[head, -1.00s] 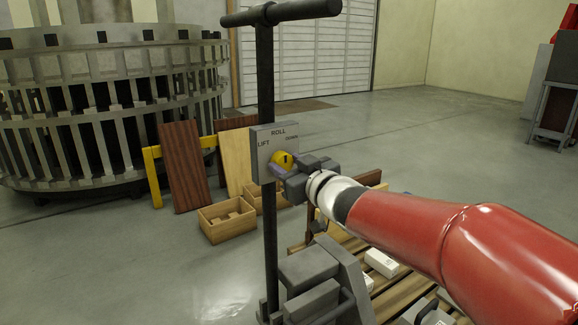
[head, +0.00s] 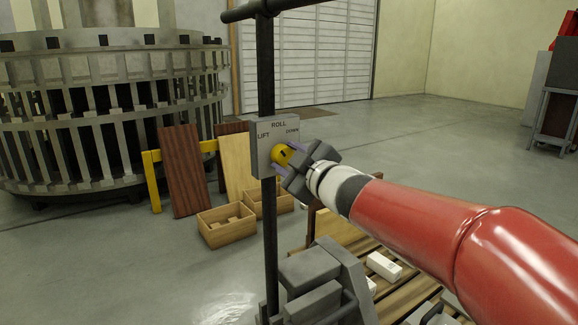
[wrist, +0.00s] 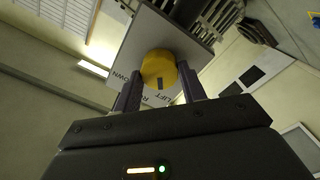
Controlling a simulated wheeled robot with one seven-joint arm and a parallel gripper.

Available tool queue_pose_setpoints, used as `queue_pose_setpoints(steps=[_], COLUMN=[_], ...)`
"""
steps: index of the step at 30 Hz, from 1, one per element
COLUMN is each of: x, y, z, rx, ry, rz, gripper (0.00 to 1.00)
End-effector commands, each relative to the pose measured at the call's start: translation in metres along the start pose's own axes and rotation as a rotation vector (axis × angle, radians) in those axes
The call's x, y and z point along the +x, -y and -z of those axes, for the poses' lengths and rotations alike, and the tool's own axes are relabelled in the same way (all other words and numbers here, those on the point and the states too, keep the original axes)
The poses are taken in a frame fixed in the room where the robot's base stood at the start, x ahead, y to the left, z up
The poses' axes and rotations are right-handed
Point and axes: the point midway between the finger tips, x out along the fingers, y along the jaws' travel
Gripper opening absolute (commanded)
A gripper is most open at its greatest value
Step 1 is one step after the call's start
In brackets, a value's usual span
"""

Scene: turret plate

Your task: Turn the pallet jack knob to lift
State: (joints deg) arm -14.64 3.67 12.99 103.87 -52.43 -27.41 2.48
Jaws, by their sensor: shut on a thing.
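The yellow round knob (head: 279,154) sits on a grey plate (head: 262,163) lettered LIFT, ROLL and DOWN, fixed to the black handle post of the pallet jack (head: 267,80). My gripper (head: 287,160) reaches in from the right and is shut on the knob, one finger above right and one below left. In the wrist view the fingers stand on both sides of the knob (wrist: 158,65).
A wooden pallet (head: 400,290) with white boxes (head: 384,265) lies below my arm. Open wooden crates (head: 227,224) and leaning boards (head: 183,170) stand left of the post. A large round metal cage structure (head: 100,110) fills the back left.

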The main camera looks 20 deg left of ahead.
Motion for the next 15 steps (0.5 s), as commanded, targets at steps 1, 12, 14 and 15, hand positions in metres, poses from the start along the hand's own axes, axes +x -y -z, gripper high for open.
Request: queue_pose_setpoints(steps=[1,12,14,15], x=[-0.0002,-0.0001,-0.0001,-0.0001], y=[0.0018,0.0013,0.0013,0.0013], z=[-0.0022,-0.0016,-0.0015,-0.0015], rx=[-0.034,-0.211,-0.224,-0.23], ry=[0.001,0.0,0.0,0.0], rz=[0.0,0.0,0.0,0.001], gripper=[0.18,0.18,0.18,0.18])
